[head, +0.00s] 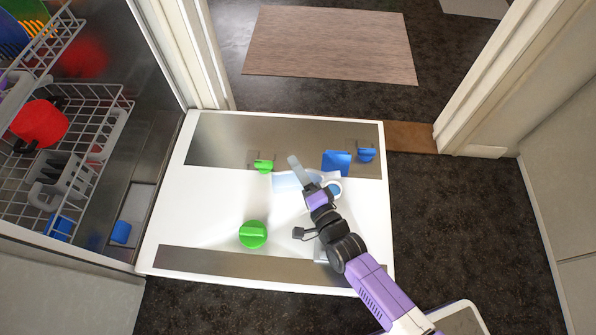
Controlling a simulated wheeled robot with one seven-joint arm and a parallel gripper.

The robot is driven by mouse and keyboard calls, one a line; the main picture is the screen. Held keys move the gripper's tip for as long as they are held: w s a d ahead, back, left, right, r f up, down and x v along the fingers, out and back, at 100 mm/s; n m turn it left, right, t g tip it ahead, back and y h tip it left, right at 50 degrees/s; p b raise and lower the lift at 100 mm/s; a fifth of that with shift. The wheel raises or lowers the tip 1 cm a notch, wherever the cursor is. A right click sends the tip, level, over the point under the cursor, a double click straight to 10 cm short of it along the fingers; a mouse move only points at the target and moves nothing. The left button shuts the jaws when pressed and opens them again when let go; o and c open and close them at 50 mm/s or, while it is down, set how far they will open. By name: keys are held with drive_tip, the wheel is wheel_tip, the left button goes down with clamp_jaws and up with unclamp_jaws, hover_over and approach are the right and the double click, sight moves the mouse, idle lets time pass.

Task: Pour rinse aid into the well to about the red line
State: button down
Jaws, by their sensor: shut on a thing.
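The open dishwasher door (190,215) lies flat as a white panel with steel strips. My gripper (308,188) is over its middle right, reaching in from the lower right. It is shut on a pale, translucent, narrow thing (296,170), probably the rinse aid bottle, which slants up and left from the jaws. A pale blue patch (288,182) lies beneath it, and a round blue-and-white fitting (334,188) shows just right of the gripper. I cannot tell which is the well. No red line or flowing liquid can be made out; the jaws partly hide this area.
A green round knob or cap (252,235) is on the door's lower left. A green latch (264,166) and blue parts (337,162) (367,154) sit near the far strip. Loaded racks (85,100) stand left. Dark floor right of the door is clear.

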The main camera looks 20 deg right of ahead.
drive_tip(key=shift+a+r, duration=0.2)
drive_tip(key=shift+a, duration=0.15)
drive_tip(key=shift+w+d+r, duration=0.1)
drive_tip(key=shift+d+r, duration=0.15)
drive_tip(key=shift+r, duration=0.15)
drive_tip(key=shift+r+g+h+p, duration=0.3)
drive_tip(key=shift+r+p, duration=0.2)
drive_tip(key=shift+p, duration=0.3)
drive_tip(key=p, duration=0.3)
drive_tip(key=r+n+h+p, duration=0.1)
drive_tip(key=p, duration=0.2)
drive_tip(key=shift+w+d+r+p, duration=0.1)
drive_tip(key=shift+w+d+p, duration=0.15)
drive_tip(key=shift+p, duration=0.15)
drive_tip(key=shift+p, duration=0.35)
drive_tip(key=shift+n, duration=0.3)
